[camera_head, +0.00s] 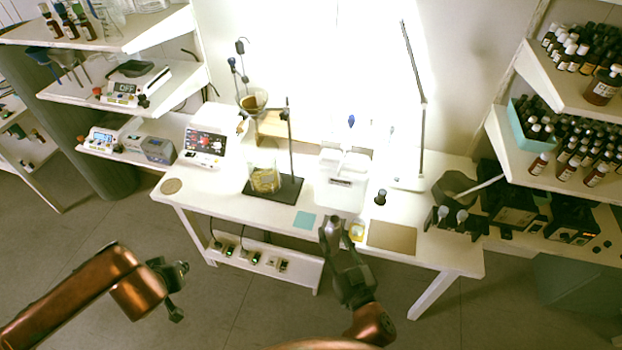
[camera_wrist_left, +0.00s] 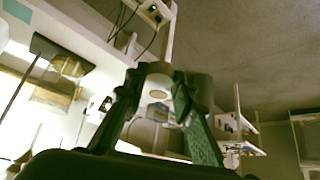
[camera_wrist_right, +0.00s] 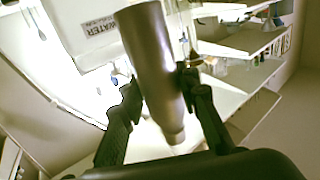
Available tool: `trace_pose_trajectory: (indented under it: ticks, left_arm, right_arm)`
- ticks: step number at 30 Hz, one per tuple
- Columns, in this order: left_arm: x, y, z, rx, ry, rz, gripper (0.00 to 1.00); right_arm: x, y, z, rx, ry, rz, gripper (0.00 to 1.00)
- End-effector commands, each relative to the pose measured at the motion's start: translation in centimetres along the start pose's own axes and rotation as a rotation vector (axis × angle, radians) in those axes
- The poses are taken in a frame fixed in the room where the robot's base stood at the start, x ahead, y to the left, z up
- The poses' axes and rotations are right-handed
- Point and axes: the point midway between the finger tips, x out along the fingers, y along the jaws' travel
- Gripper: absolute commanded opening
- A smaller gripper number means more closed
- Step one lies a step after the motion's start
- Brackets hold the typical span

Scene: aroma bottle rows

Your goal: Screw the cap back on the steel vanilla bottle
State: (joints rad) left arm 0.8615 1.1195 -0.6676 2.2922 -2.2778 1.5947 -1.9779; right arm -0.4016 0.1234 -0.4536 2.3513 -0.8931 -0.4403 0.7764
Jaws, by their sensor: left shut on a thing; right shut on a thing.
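The steel bottle (camera_wrist_right: 150,62) is a dull grey cylinder that tapers to a narrow neck. My right gripper (camera_wrist_right: 160,88) is shut on it and holds it in the air. No cap shows on its neck. In the head view the bottle (camera_head: 330,236) shows in front of the table's edge, in my right gripper (camera_head: 332,248). My left gripper (camera_wrist_left: 158,100) is shut on a small pale round piece, seemingly the cap (camera_wrist_left: 157,86). In the head view my left gripper (camera_head: 180,288) is low on the left, well apart from the bottle, and the cap cannot be made out.
Shelves with many dark bottles (camera_head: 575,150) stand at the right. The floor between my arms is clear.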

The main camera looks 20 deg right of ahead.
Motion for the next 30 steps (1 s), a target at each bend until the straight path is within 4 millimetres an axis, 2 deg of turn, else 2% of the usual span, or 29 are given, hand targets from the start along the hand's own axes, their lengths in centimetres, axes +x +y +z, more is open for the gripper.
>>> trace_pose_trajectory:
  ticks: [5,18,24,30]
  left_arm:
    - [0.0,0.0,0.0,0.000,0.000,0.000,0.15]
    - [0.0,0.0,0.0,0.000,0.000,0.000,0.15]
    - [0.0,0.0,0.0,0.000,0.000,0.000,0.15]
    - [0.0,0.0,0.0,0.000,0.000,0.000,0.15]
  right_arm:
    - [0.3,-2.2,0.6,-0.004,0.001,-0.097,0.00]
    - [2.0,-12.8,3.6,-0.008,0.002,-0.572,0.00]
    - [2.3,-15.0,4.3,-0.002,0.001,-0.672,0.00]
    - [2.3,-15.5,4.4,0.001,0.001,-0.695,0.00]
